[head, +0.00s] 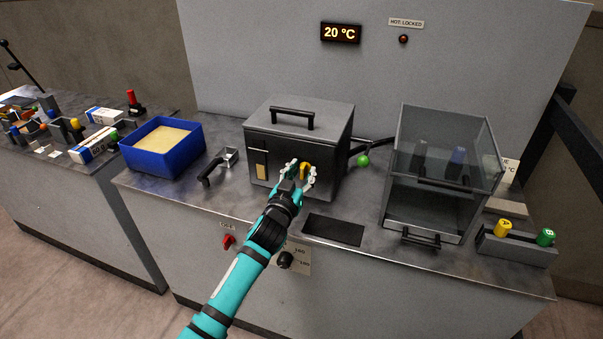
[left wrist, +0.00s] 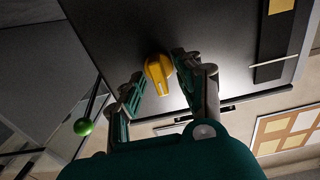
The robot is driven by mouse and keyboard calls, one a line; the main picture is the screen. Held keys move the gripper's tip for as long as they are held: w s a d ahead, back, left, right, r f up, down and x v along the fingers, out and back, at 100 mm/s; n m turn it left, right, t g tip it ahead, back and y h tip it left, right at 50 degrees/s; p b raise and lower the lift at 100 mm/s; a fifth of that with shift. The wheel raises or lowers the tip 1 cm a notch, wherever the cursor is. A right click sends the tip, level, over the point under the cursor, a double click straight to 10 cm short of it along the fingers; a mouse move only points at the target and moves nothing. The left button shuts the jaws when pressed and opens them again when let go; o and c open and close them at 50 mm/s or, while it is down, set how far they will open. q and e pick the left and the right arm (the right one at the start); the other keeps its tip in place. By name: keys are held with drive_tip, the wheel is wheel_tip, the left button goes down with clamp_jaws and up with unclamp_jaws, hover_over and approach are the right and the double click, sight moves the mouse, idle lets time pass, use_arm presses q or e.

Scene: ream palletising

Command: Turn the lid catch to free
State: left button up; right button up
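The lid catch is a yellow knob (head: 304,171) on the front face of a dark grey box (head: 262,142) with a black handle on its lid. The lid is shut. In the left wrist view the yellow knob (left wrist: 158,72) sits between the fingertips, with a small gap showing. My left gripper (head: 299,175) is open at the front of the box, its fingers either side of the knob; it also shows in the left wrist view (left wrist: 154,80). Whether either finger touches the knob I cannot tell. My right gripper is in neither view.
A green ball-ended lever (head: 363,160) stands right of the box. A clear-fronted cabinet (head: 425,205) is further right. A blue tray (head: 142,159) and a metal scoop (head: 228,157) lie left. A dark pad (head: 333,229) lies on the bench in front.

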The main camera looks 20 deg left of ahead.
use_arm(q)
clamp_jaws()
drive_tip(key=shift+m, duration=0.3)
drive_tip(key=m+p, duration=0.1)
drive_tip(key=m, duration=0.4)
drive_tip(key=shift+d, duration=0.15)
drive_tip(key=m+p, duration=0.1)
drive_tip(key=m, duration=0.5)
drive_tip(key=shift+d+f+m, duration=0.1)
drive_tip(key=shift+f+m, duration=0.05)
drive_tip(key=shift+m, duration=0.15)
drive_tip(key=m, duration=0.5)
drive_tip(key=shift+f+m+p, duration=0.2)
drive_tip(key=shift+m+p, duration=0.1)
